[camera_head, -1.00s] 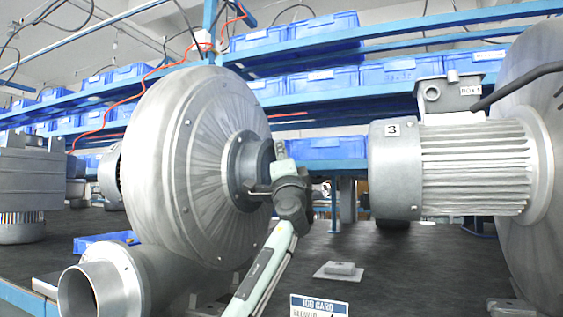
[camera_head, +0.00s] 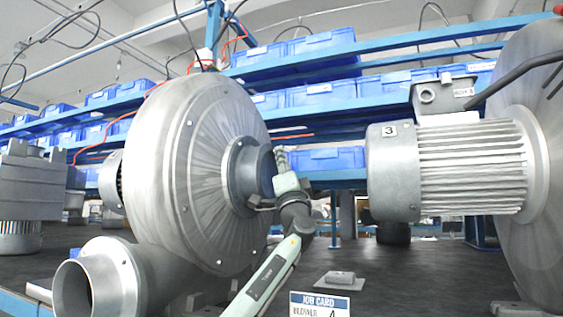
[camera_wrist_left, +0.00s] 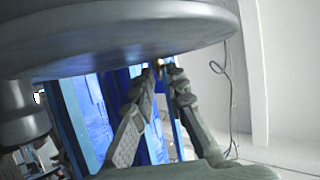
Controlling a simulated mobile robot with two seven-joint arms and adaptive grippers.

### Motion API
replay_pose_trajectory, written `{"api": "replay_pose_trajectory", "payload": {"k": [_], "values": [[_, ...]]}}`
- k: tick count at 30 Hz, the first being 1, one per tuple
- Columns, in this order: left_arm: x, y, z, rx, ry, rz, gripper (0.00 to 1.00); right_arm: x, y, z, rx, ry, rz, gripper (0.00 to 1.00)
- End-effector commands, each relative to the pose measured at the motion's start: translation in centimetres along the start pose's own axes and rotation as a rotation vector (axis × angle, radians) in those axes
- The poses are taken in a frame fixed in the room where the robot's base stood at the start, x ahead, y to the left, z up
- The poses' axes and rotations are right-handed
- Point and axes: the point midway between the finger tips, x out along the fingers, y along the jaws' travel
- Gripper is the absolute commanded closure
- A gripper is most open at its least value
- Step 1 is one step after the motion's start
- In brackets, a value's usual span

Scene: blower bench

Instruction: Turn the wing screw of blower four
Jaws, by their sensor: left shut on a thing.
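The large grey blower (camera_head: 205,170) with a round ribbed casing and an outlet pipe fills the left half of the head view. A job card (camera_head: 320,305) reading "BLOWER 4" stands in front. My left gripper (camera_head: 281,155) points up beside the blower's hub, on its right side. In the left wrist view its two fingers (camera_wrist_left: 163,70) are closed around a tiny brass-coloured thing (camera_wrist_left: 158,62), likely the wing screw, just under a large grey round body (camera_wrist_left: 120,40). The fingers hide most of it. My right gripper is not seen.
A second blower with a ribbed motor marked 3 (camera_head: 455,170) stands at the right. A small grey block on a plate (camera_head: 340,278) lies on the dark bench (camera_head: 400,270). Blue shelves with blue bins (camera_head: 320,92) run behind. Dark cables hang at upper right.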

Motion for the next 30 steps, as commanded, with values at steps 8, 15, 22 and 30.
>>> {"api": "replay_pose_trajectory", "payload": {"k": [8, 15, 22, 30], "values": [[0.1, -0.01, -0.04, -0.014, 0.0, -0.038, 1.0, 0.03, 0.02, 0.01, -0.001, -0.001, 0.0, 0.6], [0.09, 0.01, -0.03, -0.018, 0.0, -0.041, 1.0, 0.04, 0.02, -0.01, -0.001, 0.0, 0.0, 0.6], [0.08, 0.01, -0.02, -0.017, 0.0, -0.041, 0.78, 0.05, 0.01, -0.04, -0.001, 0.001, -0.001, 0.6], [0.04, 0.08, 0.01, -0.017, -0.001, -0.04, 0.65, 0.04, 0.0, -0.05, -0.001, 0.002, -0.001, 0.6]]}}
